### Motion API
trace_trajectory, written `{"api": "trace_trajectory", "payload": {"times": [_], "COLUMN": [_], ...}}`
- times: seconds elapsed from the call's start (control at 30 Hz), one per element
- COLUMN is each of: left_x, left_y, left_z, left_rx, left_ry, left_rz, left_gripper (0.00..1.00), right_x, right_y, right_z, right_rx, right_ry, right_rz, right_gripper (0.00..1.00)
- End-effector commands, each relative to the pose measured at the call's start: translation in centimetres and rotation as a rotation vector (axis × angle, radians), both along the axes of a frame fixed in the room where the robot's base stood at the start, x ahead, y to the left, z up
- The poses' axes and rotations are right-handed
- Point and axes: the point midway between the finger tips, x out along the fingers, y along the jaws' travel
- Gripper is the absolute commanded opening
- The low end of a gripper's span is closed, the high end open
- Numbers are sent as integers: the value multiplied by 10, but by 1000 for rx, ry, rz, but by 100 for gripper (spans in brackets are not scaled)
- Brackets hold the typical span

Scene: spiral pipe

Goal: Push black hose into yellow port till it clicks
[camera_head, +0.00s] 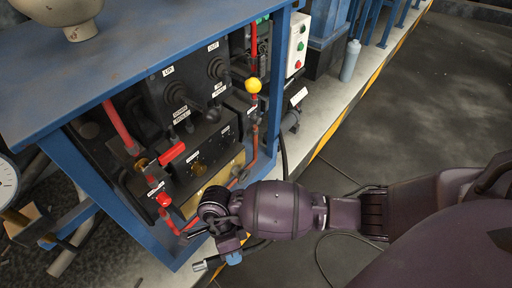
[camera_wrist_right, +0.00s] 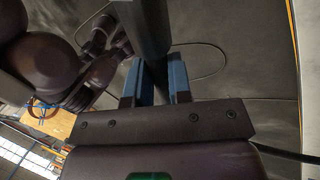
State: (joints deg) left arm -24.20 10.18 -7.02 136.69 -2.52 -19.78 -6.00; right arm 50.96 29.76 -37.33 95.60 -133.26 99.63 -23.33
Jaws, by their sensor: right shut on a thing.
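My right gripper (camera_head: 230,250) is in front of the machine's lower front. Its blue fingers (camera_wrist_right: 155,82) are shut on the black hose (camera_wrist_right: 148,30), which runs between them in the right wrist view. In the head view the hose's metal end (camera_head: 205,264) sticks out to the left of the fingers, low and apart from the machine. A yellow panel (camera_head: 232,166) sits low on the machine, partly hidden behind my right arm. I cannot make out the yellow port's opening for certain. My left gripper is not in view.
The blue-framed machine (camera_head: 140,60) carries red hoses, a red handle (camera_head: 172,153), a yellow knob (camera_head: 253,85) and black valves. A gauge (camera_head: 6,180) is at the left edge. A grey bottle (camera_head: 350,60) stands farther back. The floor at right is open, with thin cables lying on it.

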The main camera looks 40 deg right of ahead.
Motion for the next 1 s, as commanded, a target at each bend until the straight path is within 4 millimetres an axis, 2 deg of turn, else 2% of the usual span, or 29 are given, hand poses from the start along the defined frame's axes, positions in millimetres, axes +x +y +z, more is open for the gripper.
{"api": "trace_trajectory", "payload": {"times": [0.03, 0.2, 0.4, 0.6, 1.0], "left_x": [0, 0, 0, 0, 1], "left_y": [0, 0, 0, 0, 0], "left_z": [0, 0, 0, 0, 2], "left_rx": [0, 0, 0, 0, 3], "left_ry": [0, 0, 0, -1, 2], "left_rz": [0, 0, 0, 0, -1], "left_gripper": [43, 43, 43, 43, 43], "right_x": [-1, 6, 16, 22, 22], "right_y": [-12, -52, -85, -90, -90], "right_z": [-18, -64, -95, -100, -98], "right_rx": [0, 12, 46, 75, 78], "right_ry": [17, 40, 68, 89, 86], "right_rz": [-126, -531, -884, -1003, -999], "right_gripper": [0, 0, 0, 0, 0]}}
